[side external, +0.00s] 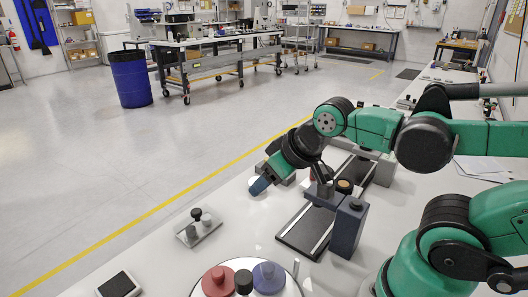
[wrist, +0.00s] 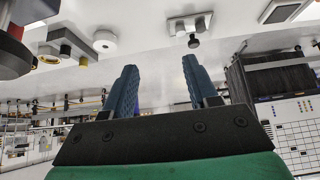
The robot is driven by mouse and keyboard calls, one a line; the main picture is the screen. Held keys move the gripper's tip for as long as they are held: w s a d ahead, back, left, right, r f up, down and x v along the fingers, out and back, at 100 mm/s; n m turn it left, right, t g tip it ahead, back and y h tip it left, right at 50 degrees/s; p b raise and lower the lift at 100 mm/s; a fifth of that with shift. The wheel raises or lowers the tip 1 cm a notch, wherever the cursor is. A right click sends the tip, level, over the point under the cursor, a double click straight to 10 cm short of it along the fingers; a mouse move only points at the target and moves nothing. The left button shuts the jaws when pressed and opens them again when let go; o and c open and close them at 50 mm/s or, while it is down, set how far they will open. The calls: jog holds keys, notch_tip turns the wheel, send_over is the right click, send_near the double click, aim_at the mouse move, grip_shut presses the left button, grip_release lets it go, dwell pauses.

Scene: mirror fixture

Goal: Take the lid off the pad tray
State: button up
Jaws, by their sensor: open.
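My gripper (side external: 261,186) hangs over the white table, tilted down to the left in the side view. In the wrist view, its two blue fingers (wrist: 158,72) stand wide apart with nothing between them. A small flat light-framed piece with a dark top (side external: 118,285) lies at the lower left of the side view; it may be the pad tray. A dark panel in a pale frame (wrist: 286,10) at the wrist view's upper right looks like the same piece. I cannot tell for certain which piece is the lid. My gripper is apart from this piece.
A round white tray (side external: 207,268) carries red and blue discs. A dark rail fixture (side external: 350,228) stands at right. Bare table lies between these pieces.

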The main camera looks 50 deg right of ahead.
jog(key=shift+o, duration=0.9)
jog(key=n+g+y, duration=0.1)
jog(key=n+g, duration=0.5)
jog(key=n, duration=0.3)
send_over(196, 211)
jog(key=f, duration=0.3)
jog(key=d+f, duration=0.1)
jog(key=shift+s+f, duration=0.2)
jog(key=shift+s, duration=0.2)
jog(key=shift+w+a+f, duration=0.15)
jog(key=shift+a+f, duration=0.05)
jog(key=shift+f, duration=0.45)
jog(key=shift+w+a+f, duration=0.15)
jog(key=shift+f, duration=1.05)
jog(key=shift+w+a+f, duration=0.1)
jog(key=shift+f, duration=1.05)
